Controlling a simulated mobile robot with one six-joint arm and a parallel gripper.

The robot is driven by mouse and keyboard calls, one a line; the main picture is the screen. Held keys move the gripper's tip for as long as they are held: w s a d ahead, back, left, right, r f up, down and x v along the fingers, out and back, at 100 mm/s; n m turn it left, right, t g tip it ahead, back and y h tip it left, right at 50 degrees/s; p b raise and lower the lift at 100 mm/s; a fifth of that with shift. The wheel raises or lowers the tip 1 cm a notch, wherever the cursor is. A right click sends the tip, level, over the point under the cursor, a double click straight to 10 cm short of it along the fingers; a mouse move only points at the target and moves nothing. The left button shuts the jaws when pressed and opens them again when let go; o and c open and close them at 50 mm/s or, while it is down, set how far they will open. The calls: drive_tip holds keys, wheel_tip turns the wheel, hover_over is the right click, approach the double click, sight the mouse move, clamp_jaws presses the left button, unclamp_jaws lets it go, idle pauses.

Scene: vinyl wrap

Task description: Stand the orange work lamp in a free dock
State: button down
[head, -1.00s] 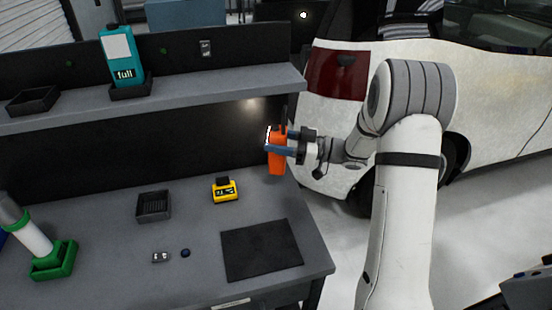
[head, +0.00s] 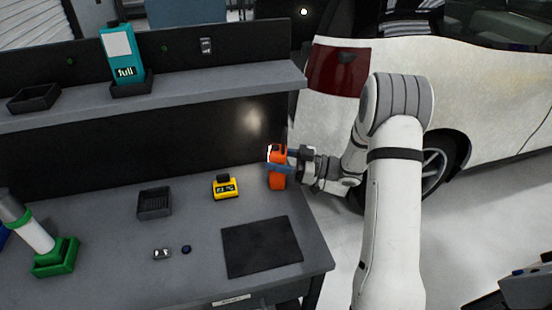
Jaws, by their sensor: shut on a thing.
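The orange work lamp (head: 277,181) is upright at the right back of the bench. My gripper (head: 279,168) is shut on its upper part from the right. Whether the lamp's base touches the bench top I cannot tell. An empty black dock (head: 154,203) sits on the bench left of the middle. Another empty black dock (head: 34,98) is at the left of the shelf. A third dock (head: 131,88) on the shelf holds a teal device (head: 122,56) marked "full".
A yellow device (head: 225,188) stands left of the lamp. A dark mat (head: 261,247) lies at the front right. A green holder (head: 55,258) is at the left. Small items (head: 162,254) lie in front. The shelf (head: 200,80) overhangs the back, and a car (head: 480,100) stands behind my arm.

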drive_tip(key=c, duration=0.6)
unclamp_jaws()
